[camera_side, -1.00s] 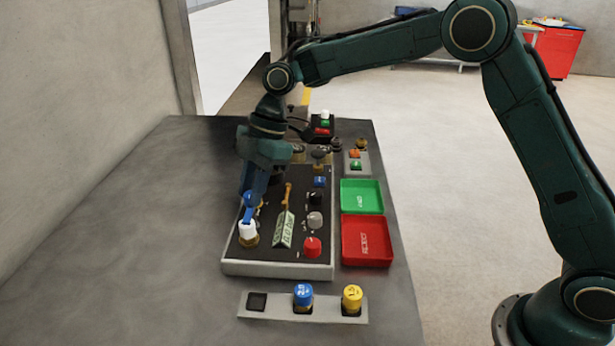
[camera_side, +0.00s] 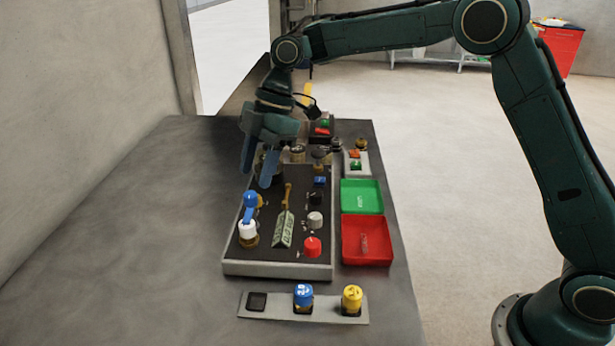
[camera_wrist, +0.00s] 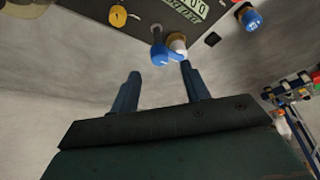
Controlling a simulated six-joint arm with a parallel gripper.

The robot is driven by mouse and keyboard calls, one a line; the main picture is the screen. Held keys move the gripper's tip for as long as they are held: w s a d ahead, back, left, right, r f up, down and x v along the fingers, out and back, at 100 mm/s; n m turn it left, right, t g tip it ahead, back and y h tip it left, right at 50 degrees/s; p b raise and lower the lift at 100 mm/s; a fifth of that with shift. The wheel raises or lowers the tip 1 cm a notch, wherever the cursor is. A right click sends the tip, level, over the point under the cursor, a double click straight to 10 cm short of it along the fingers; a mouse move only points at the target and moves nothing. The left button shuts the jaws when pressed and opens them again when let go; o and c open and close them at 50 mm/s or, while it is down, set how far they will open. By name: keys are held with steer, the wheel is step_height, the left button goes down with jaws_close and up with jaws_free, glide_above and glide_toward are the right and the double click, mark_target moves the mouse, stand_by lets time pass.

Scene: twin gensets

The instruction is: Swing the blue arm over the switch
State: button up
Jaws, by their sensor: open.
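The blue arm (camera_side: 249,207) is a short piece with a round knob at the front left of the black panel. Its lower end meets the top of a white-capped switch (camera_side: 247,230) with a brass base. In the wrist view the blue arm (camera_wrist: 160,55) shows right beside the white cap (camera_wrist: 178,42); I cannot tell how fully it covers it. My gripper (camera_side: 257,180) is open and empty, above and behind the blue arm, clear of it. In the wrist view its two fingers (camera_wrist: 160,72) stand apart, with the blue arm beyond the gap.
A green tray (camera_side: 375,183) and a red tray (camera_side: 388,252) lie to the right. A strip with blue and yellow caps (camera_side: 352,298) is in front. The bench left is clear.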

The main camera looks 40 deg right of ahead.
steer(key=v, duration=0.9)
stand_by(0.3)
steer(key=shift+r, duration=0.1)
steer(key=shift+r, duration=0.1)
steer(key=s+d+r+m+t, duration=0.2)
steer(key=s+r+m, duration=0.25)
steer(key=s, duration=0.25)
steer(key=s+d+r+m+t, duration=0.1)
steer(key=s+d+r+m, duration=0.15)
steer(key=s+m, duration=0.4)
steer(key=s+d+f+m+t+h, duration=0.1)
steer(key=s+d+f+m+h, duration=0.1)
steer(key=s, duration=0.7)
steer(key=s+d+f+m+t+h, duration=0.1)
steer(key=s+d+f+m+h, duration=0.1)
steer(key=s+d+f+m, duration=0.3)
steer(key=s+d+f, duration=0.2)
steer(key=s+d, duration=0.2)
steer(key=s, duration=0.1)
steer(key=shift+s+f+t+h, duration=0.15)
steer(key=shift+f+t+h, duration=0.05)
steer(key=shift+t+h, duration=0.1)
